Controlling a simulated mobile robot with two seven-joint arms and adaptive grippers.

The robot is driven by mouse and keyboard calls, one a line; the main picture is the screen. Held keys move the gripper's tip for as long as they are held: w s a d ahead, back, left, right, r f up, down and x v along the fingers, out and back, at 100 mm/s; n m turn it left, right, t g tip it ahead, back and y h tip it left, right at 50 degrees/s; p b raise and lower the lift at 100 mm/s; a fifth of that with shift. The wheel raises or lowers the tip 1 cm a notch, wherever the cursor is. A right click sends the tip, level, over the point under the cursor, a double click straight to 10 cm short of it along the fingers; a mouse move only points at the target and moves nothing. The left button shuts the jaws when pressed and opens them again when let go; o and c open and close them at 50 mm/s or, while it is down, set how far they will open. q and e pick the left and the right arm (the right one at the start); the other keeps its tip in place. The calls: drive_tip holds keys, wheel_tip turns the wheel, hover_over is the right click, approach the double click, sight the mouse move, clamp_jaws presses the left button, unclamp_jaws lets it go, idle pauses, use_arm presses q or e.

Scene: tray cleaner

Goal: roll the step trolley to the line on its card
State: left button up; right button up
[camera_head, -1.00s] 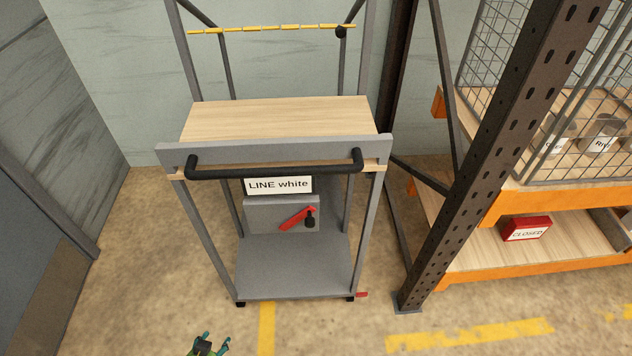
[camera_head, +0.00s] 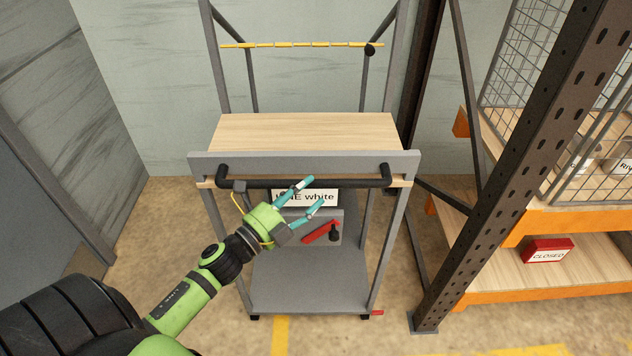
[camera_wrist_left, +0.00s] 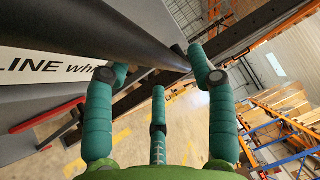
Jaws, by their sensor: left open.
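The step trolley (camera_head: 312,163) stands upright with a wooden top, grey legs and a grey lower deck. Its black push handle (camera_head: 350,182) runs across the front. The card (camera_head: 322,197), reading "LINE white", hangs below the handle, partly covered by my left gripper; it also shows in the left wrist view (camera_wrist_left: 45,65). My left gripper (camera_head: 308,193) is open at the handle's left half, fingers pointing right. In the left wrist view, the handle (camera_wrist_left: 120,38) passes close to the fingertips (camera_wrist_left: 160,65); contact is unclear. My right gripper is out of view.
A red lever (camera_head: 319,232) sits on the trolley's grey panel. A yellow floor line (camera_head: 280,335) shows at the trolley's front. A dark rack post (camera_head: 505,165) and orange shelving with a red "CLOSED" sign (camera_head: 547,251) stand close right. Walls stand behind and left.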

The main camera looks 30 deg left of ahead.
use_arm(q)
drive_tip(key=shift+x, duration=1.4)
clamp_jaws()
